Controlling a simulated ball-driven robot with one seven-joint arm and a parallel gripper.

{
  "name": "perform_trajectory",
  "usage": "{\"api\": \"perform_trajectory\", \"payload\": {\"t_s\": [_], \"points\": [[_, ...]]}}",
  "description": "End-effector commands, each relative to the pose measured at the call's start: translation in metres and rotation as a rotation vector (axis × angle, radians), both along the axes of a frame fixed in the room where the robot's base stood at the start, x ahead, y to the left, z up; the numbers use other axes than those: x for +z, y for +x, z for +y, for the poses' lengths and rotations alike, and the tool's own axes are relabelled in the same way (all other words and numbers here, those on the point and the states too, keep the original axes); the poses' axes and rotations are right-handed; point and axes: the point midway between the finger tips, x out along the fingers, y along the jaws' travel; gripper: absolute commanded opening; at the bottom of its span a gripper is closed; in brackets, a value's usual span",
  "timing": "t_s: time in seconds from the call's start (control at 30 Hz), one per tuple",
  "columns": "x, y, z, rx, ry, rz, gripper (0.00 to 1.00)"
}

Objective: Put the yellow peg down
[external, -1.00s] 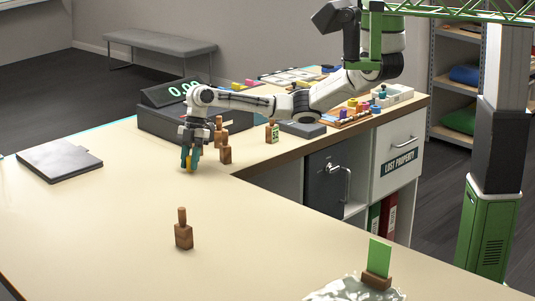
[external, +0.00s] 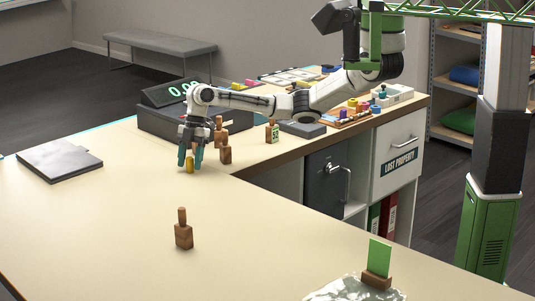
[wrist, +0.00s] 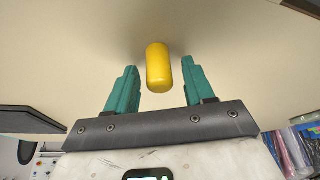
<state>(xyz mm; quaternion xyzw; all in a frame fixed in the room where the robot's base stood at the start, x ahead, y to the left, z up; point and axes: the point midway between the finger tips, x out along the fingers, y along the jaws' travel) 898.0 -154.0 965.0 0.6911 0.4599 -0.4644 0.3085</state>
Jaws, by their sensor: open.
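The yellow peg (external: 189,165) stands upright on the table in the external view. My gripper (external: 190,162) is just above the tabletop with its teal fingers apart, one on each side of the peg. In the wrist view the yellow peg (wrist: 158,67) lies between the open fingers (wrist: 160,85), with a clear gap on both sides. Nothing is held.
Several brown wooden blocks with knobs stand close to the right of my gripper, the nearest one (external: 225,152) very near. Another (external: 183,232) stands nearer the front. A dark display box (external: 160,118) is behind. A grey flat pad (external: 60,161) lies left. The table middle is free.

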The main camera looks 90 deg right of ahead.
Motion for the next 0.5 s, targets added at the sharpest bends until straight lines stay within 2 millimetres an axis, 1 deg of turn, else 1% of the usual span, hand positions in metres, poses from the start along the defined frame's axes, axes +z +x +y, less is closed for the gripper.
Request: {"api": "perform_trajectory", "payload": {"t_s": [0.17, 0.3, 0.5], "points": [[0.025, -0.004, -0.010, -0.001, 0.000, -0.005, 0.53], [0.053, -0.008, -0.021, -0.001, 0.000, -0.005, 0.53], [0.086, -0.013, -0.033, 0.000, 0.000, -0.003, 0.53]]}}
